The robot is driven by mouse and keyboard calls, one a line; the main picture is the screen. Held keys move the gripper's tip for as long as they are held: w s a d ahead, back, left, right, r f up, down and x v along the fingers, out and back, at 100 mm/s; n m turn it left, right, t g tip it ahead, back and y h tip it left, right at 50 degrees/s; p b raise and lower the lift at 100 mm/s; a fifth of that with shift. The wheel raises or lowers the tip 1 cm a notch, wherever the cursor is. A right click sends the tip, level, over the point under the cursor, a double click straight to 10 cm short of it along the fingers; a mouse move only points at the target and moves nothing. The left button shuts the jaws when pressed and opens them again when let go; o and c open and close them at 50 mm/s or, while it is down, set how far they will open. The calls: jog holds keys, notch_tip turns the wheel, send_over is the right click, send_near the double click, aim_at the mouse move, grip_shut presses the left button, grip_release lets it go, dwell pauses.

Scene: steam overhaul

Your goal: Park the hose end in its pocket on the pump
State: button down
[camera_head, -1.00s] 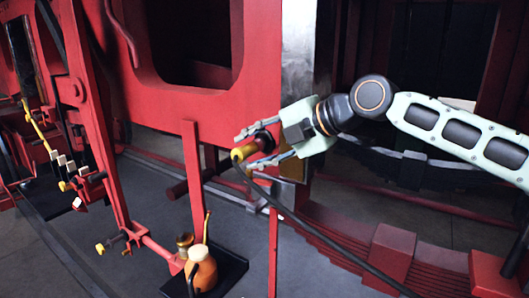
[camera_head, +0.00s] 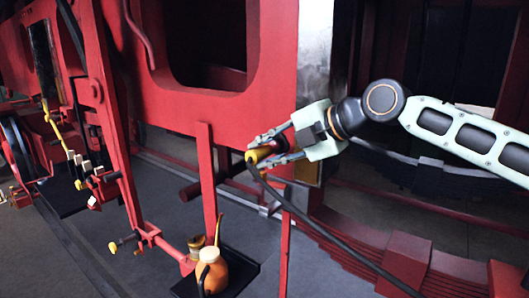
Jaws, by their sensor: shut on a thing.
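My gripper (camera_head: 270,151) is in the middle of the head view, its fingers pointing left. It is shut on the hose end (camera_head: 260,155), a piece with a yellow tip and a dark red part between the fingers. The black hose (camera_head: 305,217) hangs from the hose end and runs down to the lower right. The hose end is in the air in front of the red frame. I cannot make out the pump or its pocket with certainty.
An orange oil can (camera_head: 210,268) and a small brown jar (camera_head: 197,243) stand on a dark tray (camera_head: 247,270) below. A red upright post (camera_head: 207,180) stands just left of my gripper. Red linkage bars (camera_head: 110,130) are at left. Grey floor (camera_head: 75,235) is open at lower left.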

jog(key=shift+s+a+f+b, duration=0.1)
jog(key=shift+s+a+b, duration=0.1)
jog(key=shift+b, duration=0.2)
jog(key=shift+s+a+b, duration=0.6)
jog(key=shift+s+a, duration=0.15)
jog(key=shift+s, duration=0.2)
jog(key=shift+s+a+b, duration=0.6)
jog(key=shift+s+a, duration=0.1)
jog(key=shift+s, duration=0.25)
jog(key=shift+s+d, duration=0.1)
